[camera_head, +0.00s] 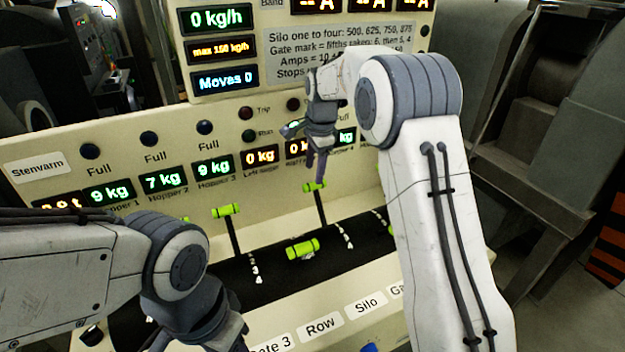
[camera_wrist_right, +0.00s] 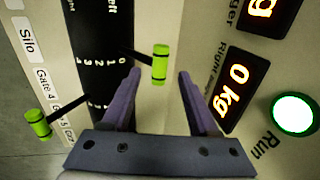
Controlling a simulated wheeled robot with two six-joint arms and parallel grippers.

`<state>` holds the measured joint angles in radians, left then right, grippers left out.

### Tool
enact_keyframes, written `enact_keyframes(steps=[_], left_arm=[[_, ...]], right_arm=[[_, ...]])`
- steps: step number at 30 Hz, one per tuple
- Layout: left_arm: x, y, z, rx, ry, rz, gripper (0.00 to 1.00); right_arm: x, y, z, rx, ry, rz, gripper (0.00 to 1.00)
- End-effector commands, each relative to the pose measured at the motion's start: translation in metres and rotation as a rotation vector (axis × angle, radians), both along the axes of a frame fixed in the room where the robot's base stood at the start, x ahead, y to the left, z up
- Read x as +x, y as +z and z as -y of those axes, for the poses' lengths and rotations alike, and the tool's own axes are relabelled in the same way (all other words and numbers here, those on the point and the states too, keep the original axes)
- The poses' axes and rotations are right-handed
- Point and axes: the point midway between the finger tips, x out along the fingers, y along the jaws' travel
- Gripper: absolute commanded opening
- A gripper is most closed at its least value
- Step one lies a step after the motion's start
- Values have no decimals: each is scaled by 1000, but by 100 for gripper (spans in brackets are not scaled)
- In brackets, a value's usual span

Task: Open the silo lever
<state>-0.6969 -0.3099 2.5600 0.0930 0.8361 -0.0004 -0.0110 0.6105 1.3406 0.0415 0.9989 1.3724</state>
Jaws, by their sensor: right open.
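The lever in line with the Silo label, a black rod with a lime-green cross handle (camera_head: 315,186), tilts toward the back of the black strip. In the right wrist view its handle (camera_wrist_right: 160,65) lies just past and between the fingertips, at the 0 end of the 0-to-4 scale. My right gripper (camera_head: 321,165) is just above the handle; in the wrist view its purple fingers (camera_wrist_right: 158,80) are apart with nothing gripped. The Silo label (camera_head: 368,303) is on the front edge. My left gripper (camera_head: 205,330) is at the bottom, its fingers mostly cut off.
Neighbouring green-handled levers stand left (camera_head: 226,210) and at centre (camera_head: 302,248), the latter pulled forward. Another lever (camera_wrist_right: 37,122) shows in the wrist view near the Gate labels. The sloped panel behind carries displays and lamps close to my right gripper.

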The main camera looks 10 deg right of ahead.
Motion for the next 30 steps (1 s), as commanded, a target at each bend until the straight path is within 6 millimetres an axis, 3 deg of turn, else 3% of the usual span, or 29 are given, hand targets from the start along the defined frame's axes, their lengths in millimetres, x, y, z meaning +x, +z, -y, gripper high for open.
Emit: enact_keyframes(steps=[9,20,22,25,30], left_arm=[[0,10,0,0,1,0,50],[0,11,0,0,1,0,50],[0,11,0,0,1,0,50],[0,10,0,0,1,0,50],[0,10,0,0,1,0,50]], right_arm=[[8,-44,-2,0,2,-1,60],[10,-51,-3,0,2,1,60],[10,-51,-3,0,2,1,41],[10,-51,-3,0,2,3,3],[11,-50,-3,0,3,7,0]])
